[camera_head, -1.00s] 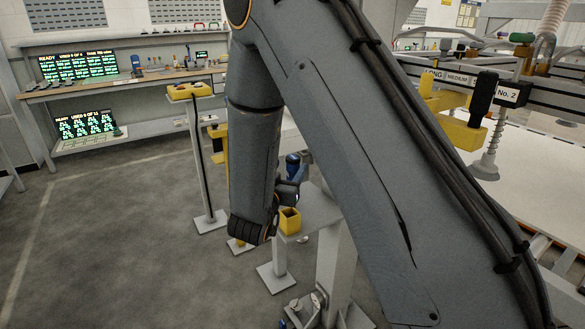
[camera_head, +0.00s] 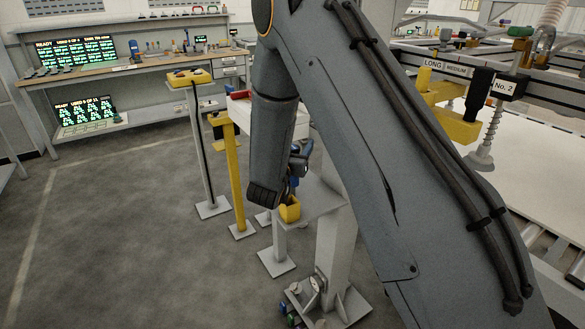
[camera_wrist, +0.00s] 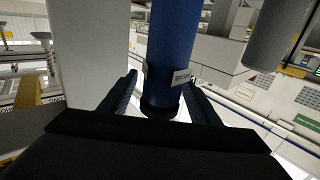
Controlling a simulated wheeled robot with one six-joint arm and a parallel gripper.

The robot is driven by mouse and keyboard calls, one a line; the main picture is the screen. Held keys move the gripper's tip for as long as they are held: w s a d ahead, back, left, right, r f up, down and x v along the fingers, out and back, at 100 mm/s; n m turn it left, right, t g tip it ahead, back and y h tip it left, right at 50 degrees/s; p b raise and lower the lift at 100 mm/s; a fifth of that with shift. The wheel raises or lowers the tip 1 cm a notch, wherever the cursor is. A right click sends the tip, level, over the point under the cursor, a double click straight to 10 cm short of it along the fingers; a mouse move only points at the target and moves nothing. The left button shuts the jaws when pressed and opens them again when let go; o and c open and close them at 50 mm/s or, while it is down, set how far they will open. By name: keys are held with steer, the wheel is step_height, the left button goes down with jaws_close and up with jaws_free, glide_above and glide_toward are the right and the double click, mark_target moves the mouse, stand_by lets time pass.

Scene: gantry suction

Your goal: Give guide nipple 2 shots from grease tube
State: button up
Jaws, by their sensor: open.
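A blue cylinder with a white label and a dark end band (camera_wrist: 170,50), probably the grease tube, lies between my gripper's two fingers in the wrist view. The label is too small to read surely. My gripper (camera_wrist: 163,88) is open, with one finger on each side of the cylinder; I cannot tell whether either touches it. In the head view my gripper (camera_head: 300,160) is partly hidden behind my forearm, just above a yellow cup (camera_head: 289,211) on a grey stand. I cannot make out the guide nipple.
A yellow post (camera_head: 236,180) and a grey post with a yellow top (camera_head: 190,78) stand left of the stand. A workbench with screens (camera_head: 75,60) is at the back left. A gantry with a yellow block (camera_head: 458,125) and suction cup (camera_head: 482,158) is at the right. The left floor is clear.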

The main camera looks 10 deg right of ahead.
jaws_close()
steer(key=shift+r, duration=0.15)
